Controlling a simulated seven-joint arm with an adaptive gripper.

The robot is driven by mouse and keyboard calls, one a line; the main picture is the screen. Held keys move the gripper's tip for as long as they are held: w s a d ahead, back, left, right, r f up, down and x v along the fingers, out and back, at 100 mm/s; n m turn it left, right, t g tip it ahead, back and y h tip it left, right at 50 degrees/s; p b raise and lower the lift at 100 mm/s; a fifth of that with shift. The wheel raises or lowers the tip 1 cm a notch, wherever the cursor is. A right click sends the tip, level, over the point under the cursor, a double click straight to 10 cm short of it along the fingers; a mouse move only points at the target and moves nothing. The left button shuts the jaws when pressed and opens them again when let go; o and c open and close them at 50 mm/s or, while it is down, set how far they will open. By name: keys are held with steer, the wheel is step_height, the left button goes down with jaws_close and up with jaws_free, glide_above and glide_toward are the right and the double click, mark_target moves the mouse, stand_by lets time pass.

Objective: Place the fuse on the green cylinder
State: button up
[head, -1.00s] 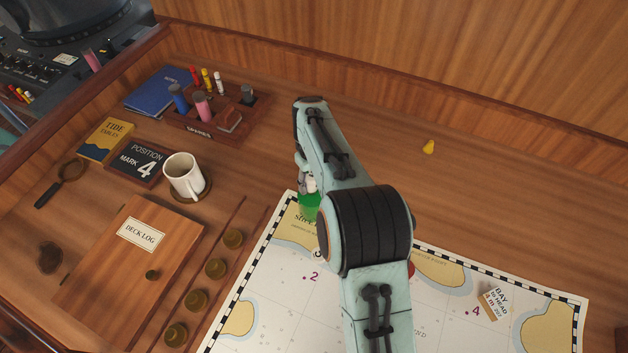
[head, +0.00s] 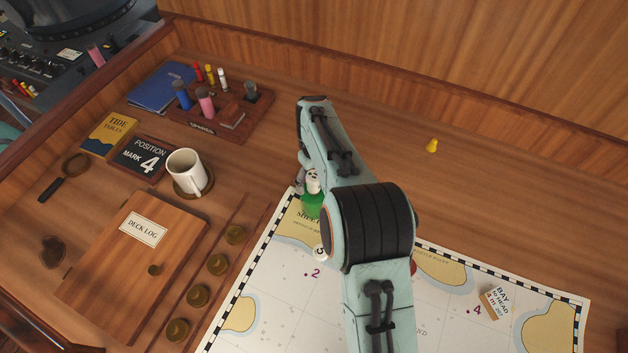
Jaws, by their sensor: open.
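A green cylinder (head: 312,204) stands at the chart's top left corner, partly hidden by my arm. A small white piece with dark marks (head: 313,180) shows right above it and seems to touch its top; I cannot tell for sure whether this is the fuse or whether it rests there. My gripper (head: 300,181) is open beside the white piece, mostly hidden behind my own arm. Its fingertips cannot be seen clearly.
A spares rack (head: 205,130) with coloured cylinders stands at the back left. A white mug (head: 186,172), a deck log box (head: 140,255) and brass knobs (head: 217,264) lie left of the chart (head: 290,300). A yellow piece (head: 432,145) stands alone on clear wood at right.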

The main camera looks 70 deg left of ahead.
step_height(320, 180, up, 11)
steer(key=shift+r, duration=0.1)
steer(key=w+d+r+m, duration=0.4)
steer(key=w+d, duration=0.3)
steer(key=d, duration=0.5)
steer(key=w+d+r+m, duration=0.4)
steer(key=w+d, duration=0.4)
steer(key=d, duration=0.4)
steer(key=s+d+m, duration=0.3)
steer(key=d+m, duration=0.1)
steer(key=d, duration=0.6)
steer(key=s+d+m, duration=0.3)
steer(key=d, duration=0.6)
steer(key=s+d+f+m, duration=0.4)
steer(key=s, duration=0.3)
steer(key=shift+s+d+y, duration=0.2)
steer(key=shift+d+y, duration=0.1)
steer(key=shift+y, duration=0.1)
steer(key=shift+f, duration=0.1)
